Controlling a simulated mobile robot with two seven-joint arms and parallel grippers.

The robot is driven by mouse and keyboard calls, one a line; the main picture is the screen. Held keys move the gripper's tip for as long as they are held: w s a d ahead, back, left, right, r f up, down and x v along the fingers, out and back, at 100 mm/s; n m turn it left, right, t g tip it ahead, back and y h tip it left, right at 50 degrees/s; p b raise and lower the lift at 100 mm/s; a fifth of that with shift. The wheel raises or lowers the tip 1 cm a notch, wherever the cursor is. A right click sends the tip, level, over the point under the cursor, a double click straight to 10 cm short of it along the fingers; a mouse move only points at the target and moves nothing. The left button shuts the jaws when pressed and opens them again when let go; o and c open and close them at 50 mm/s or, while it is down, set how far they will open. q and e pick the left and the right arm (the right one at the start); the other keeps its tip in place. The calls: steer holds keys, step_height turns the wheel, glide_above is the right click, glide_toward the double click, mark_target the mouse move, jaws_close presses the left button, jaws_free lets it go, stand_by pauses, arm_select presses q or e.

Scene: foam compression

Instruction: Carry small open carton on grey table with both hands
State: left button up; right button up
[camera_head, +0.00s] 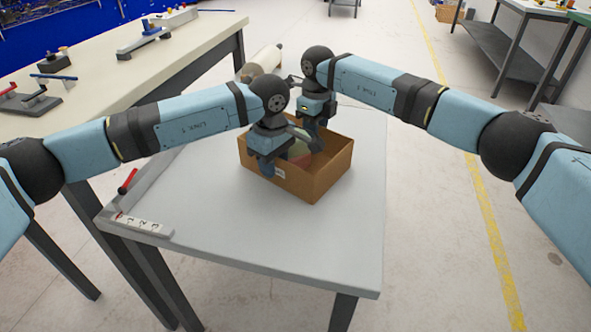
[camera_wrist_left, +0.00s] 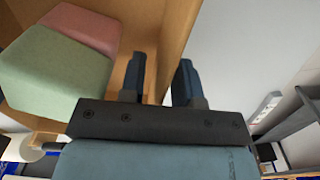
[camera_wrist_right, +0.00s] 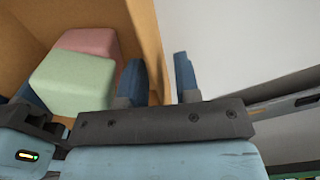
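The small open carton (camera_head: 331,173) is brown and stands upright on the grey table (camera_head: 235,228). A green foam block (camera_wrist_left: 55,70) and a pink foam block (camera_wrist_left: 85,27) lie inside it; both also show in the right wrist view. My left gripper (camera_head: 266,166) is at the carton's near left wall, one finger inside and one outside. The left wrist view shows its fingers (camera_wrist_left: 160,78) apart, with the wall between them. My right gripper (camera_wrist_right: 160,78) straddles the far wall in the same way, with a gap between its fingers. In the head view its fingertips are mostly hidden.
A small ledge with a white labelled strip (camera_head: 145,225) and a red-handled item (camera_head: 128,181) edges the table's left side. A pale roll (camera_head: 262,62) lies behind the carton. A long bench (camera_head: 160,70) stands at the left. The table's front and right are clear.

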arm_select(q)
steer(key=shift+r, duration=0.1)
step_height(320, 180, up, 12)
steer(key=shift+f, duration=0.15)
arm_select(e)
steer(key=shift+r, duration=0.6)
step_height(320, 180, up, 11)
arm_select(q)
steer(key=shift+s, duration=0.15)
arm_select(e)
steer(key=shift+s+f, duration=0.1)
steer(key=shift+s, duration=0.05)
